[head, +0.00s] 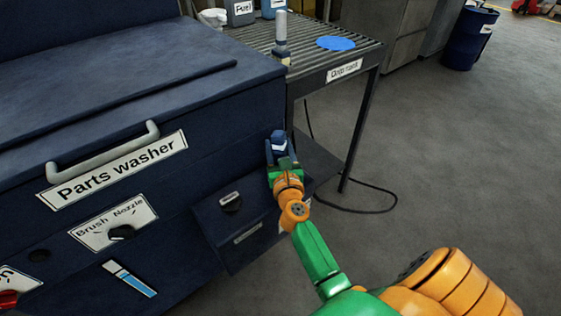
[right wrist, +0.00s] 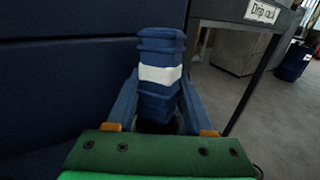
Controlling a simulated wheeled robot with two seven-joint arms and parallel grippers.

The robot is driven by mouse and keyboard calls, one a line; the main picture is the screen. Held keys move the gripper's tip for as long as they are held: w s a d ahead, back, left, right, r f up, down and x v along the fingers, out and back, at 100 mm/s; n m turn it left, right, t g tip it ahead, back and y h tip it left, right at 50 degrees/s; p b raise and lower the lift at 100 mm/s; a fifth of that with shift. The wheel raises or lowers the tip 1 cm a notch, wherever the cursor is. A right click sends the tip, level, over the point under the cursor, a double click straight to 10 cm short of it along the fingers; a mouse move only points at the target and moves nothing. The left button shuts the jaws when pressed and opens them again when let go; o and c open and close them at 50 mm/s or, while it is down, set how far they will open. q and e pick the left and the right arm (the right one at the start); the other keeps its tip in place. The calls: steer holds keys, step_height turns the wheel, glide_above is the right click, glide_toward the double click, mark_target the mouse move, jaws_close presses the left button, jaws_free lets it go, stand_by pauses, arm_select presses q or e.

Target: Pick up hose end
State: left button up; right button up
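The hose end (right wrist: 161,52) is a blue ribbed fitting with a white band. In the right wrist view it stands upright between the two blue fingers of my right gripper (right wrist: 160,90). It reaches past the fingertips, and a dark part shows below it near the palm. In the head view the hose end (head: 279,139) is at the right end of the parts washer, with my right gripper (head: 279,150) around it. The fingers lie close along both its sides; I cannot tell whether they press on it. My left gripper is not in view.
The blue parts washer (head: 110,215) with a grey handle fills the left. The drip rack (head: 318,62) stands behind, with a bottle (head: 282,42) and a blue disc (head: 336,43) on it. A black cable (head: 365,211) lies on the floor. The floor at right is open.

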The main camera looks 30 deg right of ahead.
jaws_close()
steer(key=shift+r+p, duration=0.3)
step_height(320, 180, up, 8)
steer(key=p, duration=0.6)
steer(key=shift+f+p, duration=0.2)
steer(key=shift+p, duration=0.15)
steer(key=s+d+f+b, duration=0.1)
steer(key=s+b, duration=0.2)
steer(key=s, duration=1.5)
step_height(320, 180, up, 7)
steer(key=p, duration=0.7)
steer(key=shift+d, duration=0.2)
